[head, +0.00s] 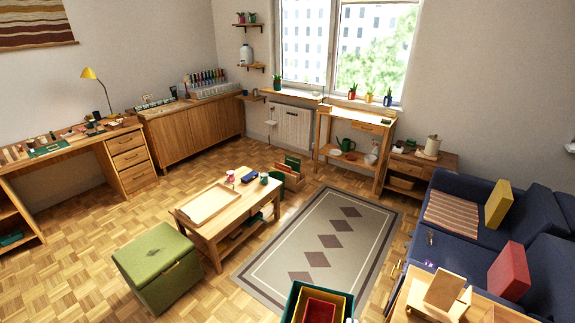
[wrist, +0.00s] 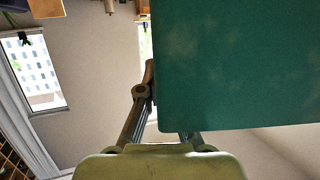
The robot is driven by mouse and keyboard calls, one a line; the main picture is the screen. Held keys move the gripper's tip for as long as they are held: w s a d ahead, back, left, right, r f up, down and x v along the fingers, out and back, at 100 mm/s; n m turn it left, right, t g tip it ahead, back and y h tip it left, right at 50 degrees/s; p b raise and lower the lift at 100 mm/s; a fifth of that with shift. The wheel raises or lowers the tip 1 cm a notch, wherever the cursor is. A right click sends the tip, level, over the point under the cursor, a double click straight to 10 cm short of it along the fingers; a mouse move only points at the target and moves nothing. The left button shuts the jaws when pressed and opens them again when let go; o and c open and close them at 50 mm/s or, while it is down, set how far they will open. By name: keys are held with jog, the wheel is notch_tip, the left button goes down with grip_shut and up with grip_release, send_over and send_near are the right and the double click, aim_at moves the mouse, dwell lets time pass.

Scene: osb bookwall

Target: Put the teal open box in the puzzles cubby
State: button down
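The teal open box (head: 291,302) is at the bottom edge of the head view, cut off by the frame, with a yellow box (head: 342,300) and a red box (head: 320,310) nested inside it. In the wrist view a flat teal wall of the box (wrist: 240,65) fills the upper right, close to the camera. My gripper (wrist: 155,80) reaches the left edge of that wall; one finger shows beside it and the other is mostly hidden behind it. The fingers appear closed on the box wall. No cubby labelled puzzles can be made out.
A low wooden table (head: 222,232) with a tray and a green storage stool (head: 158,265) stand left of the patterned rug (head: 300,262). A blue sofa (head: 470,215) and a wooden table (head: 420,300) are at right. Dark shelving (wrist: 12,160) shows at the wrist view's lower left.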

jog(key=s+a+n+t+y, duration=0.1)
jog(key=a+n+y, duration=0.35)
jog(key=a, duration=1.25)
notch_tip(320, 180, up, 20)
jog(key=s+p, duration=0.2)
jog(key=p, duration=2.6)
jog(key=shift+s+d+p, duration=0.15)
jog(key=shift+s+p, duration=0.05)
jog(key=shift+p, duration=0.1)
jog(key=shift+y, duration=0.25)
jog(key=f, duration=0.2)
jog(key=s+f, duration=0.1)
jog(key=f, duration=0.1)
jog(key=shift+s+f, duration=0.15)
jog(key=shift+f, duration=0.1)
